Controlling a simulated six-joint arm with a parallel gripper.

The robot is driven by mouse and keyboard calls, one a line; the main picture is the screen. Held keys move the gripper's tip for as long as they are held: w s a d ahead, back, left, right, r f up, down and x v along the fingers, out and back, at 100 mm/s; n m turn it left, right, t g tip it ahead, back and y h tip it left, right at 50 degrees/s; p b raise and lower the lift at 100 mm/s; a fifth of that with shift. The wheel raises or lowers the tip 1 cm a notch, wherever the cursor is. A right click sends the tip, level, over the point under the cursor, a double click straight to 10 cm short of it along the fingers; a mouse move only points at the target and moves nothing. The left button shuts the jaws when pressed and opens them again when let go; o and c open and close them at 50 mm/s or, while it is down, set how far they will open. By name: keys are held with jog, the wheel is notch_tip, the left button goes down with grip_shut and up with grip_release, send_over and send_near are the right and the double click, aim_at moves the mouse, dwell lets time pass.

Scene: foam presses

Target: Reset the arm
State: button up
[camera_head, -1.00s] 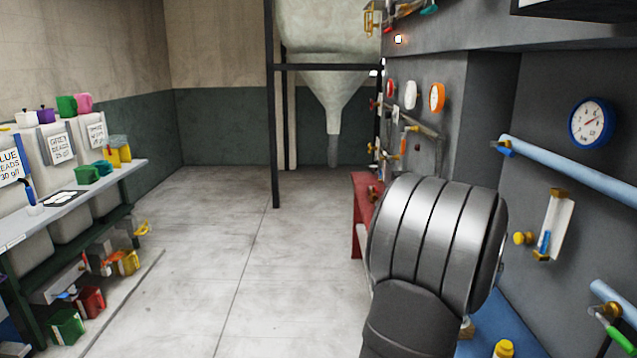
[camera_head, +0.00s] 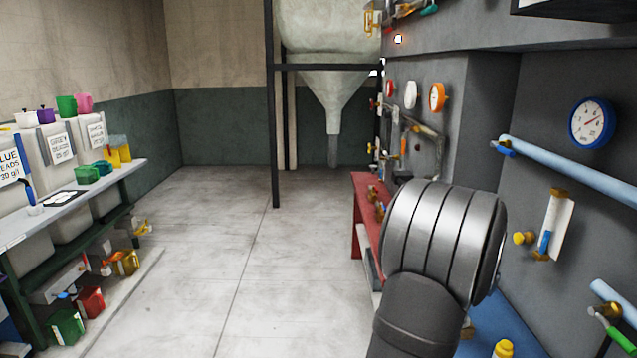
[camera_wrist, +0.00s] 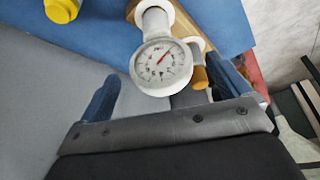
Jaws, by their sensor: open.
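My gripper (camera_wrist: 166,90) shows in the wrist view as two blue fingers standing wide apart on a grey metal plate. It is open, with nothing held between the fingers. A white round gauge (camera_wrist: 162,65) on a pale pipe appears in the gap between the fingers, beyond the plate; I cannot tell how far off it is. In the head view my grey arm link fills the lower right, and the gripper is hidden behind it.
A blue surface (camera_head: 503,325) with a yellow knob (camera_head: 503,348) lies at lower right. The dark machine panel on the right carries a blue gauge (camera_head: 592,122) and pipes. A red table (camera_head: 368,205) stands behind my arm. A shelf (camera_head: 62,210) is at left; the floor between is clear.

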jog(key=x, duration=0.5)
jog(key=shift+d+f, duration=0.1)
jog(key=shift+f, duration=0.15)
jog(key=shift+r, duration=3.2)
jog(key=shift+f, duration=0.1)
notch_tip(320, 180, down, 5)
jog(key=shift+f, duration=0.25)
jog(key=v, duration=1.5)
